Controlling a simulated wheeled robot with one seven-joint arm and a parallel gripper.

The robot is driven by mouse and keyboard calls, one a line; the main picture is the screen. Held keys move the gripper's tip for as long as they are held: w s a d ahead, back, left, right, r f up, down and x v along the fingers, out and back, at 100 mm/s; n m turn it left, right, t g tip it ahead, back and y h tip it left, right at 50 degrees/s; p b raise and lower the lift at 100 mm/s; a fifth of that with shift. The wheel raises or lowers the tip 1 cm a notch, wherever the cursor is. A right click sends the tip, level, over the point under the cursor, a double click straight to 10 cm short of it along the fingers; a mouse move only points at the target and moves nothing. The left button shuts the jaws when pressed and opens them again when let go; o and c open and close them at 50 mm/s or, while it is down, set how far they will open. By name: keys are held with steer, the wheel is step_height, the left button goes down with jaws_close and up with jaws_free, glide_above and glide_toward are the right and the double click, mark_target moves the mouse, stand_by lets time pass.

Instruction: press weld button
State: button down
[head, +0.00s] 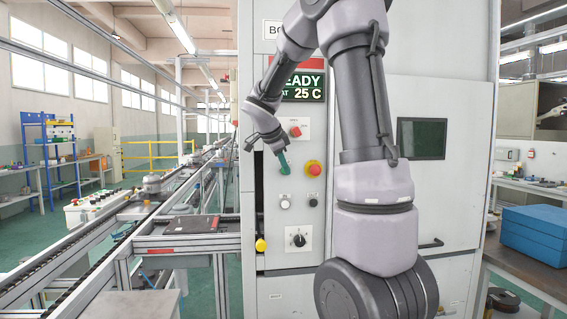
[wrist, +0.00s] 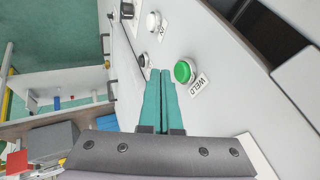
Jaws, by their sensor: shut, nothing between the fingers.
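The green weld button (wrist: 184,72) has a white ring and a WELD label beside it on the light panel in the wrist view. My gripper (wrist: 160,73) is shut and empty, its two teal fingers side by side. In the head view my gripper (head: 285,172) is in front of the panel, left of the red emergency stop (head: 313,168). The weld button cannot be made out there.
A red switch (head: 295,132) and a READY display (head: 303,87) are above. A conveyor (head: 110,245) runs along the left. A bench with blue boxes (head: 535,232) stands right.

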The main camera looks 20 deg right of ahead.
steer(key=shift+w+d, duration=0.2)
steer(key=shift+w, duration=0.5)
